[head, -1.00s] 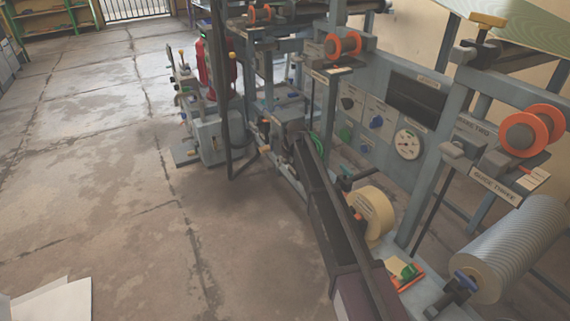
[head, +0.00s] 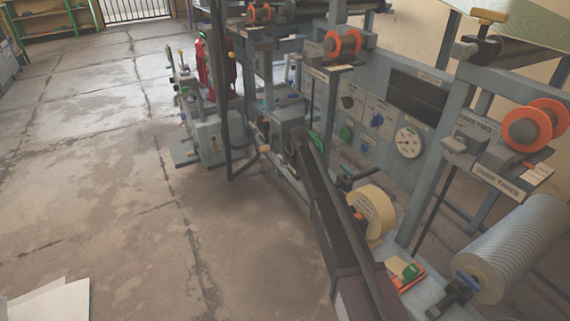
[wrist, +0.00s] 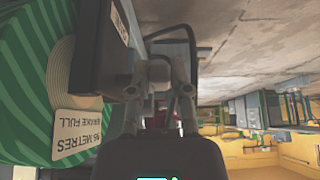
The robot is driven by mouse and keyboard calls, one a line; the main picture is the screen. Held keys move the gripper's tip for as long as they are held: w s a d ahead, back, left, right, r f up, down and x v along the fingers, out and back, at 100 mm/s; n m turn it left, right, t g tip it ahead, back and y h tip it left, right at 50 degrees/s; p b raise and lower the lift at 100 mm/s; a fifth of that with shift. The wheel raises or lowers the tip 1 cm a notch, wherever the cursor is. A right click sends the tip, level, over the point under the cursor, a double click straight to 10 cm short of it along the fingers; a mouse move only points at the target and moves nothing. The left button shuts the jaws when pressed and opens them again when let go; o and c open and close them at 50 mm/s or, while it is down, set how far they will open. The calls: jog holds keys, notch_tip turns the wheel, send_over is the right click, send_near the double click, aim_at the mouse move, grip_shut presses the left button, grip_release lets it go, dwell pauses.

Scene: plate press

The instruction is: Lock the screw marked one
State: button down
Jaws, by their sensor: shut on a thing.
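In the wrist view my gripper (wrist: 162,82) is closed around a small grey part (wrist: 161,70) between its two fingers, beside a dark block. This part appears to be the screw, but the fingers cover most of it and no number on it is readable. The dark block (wrist: 100,45) carries a white label (wrist: 120,22), upside down and too small to read surely. In the head view my arm reaches from the bottom edge to the near side of the press frame (head: 428,185); the arm hides the fingertips there.
A green striped roll (wrist: 30,95) fills the left of the wrist view, close to my gripper. In the head view, orange-flanged rollers (head: 520,130), a dial (head: 408,142) and a cream roll (head: 372,210) sit along the frame. Open floor (head: 110,190) lies to the left.

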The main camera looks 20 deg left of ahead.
jog(key=shift+s+f+t+y+b, duration=0.15)
jog(key=shift+f+t+y+b, duration=0.15)
jog(key=shift+t+y+b, duration=0.15)
jog(key=shift+r, duration=0.1)
jog(key=shift+a, duration=0.1)
jog(key=c, duration=0.6)
grip_release()
jog(key=shift+o, duration=0.2)
jog(key=shift+w+r+p, duration=0.15)
jog(key=shift+w+p, duration=0.05)
jog(key=shift+p, duration=0.1)
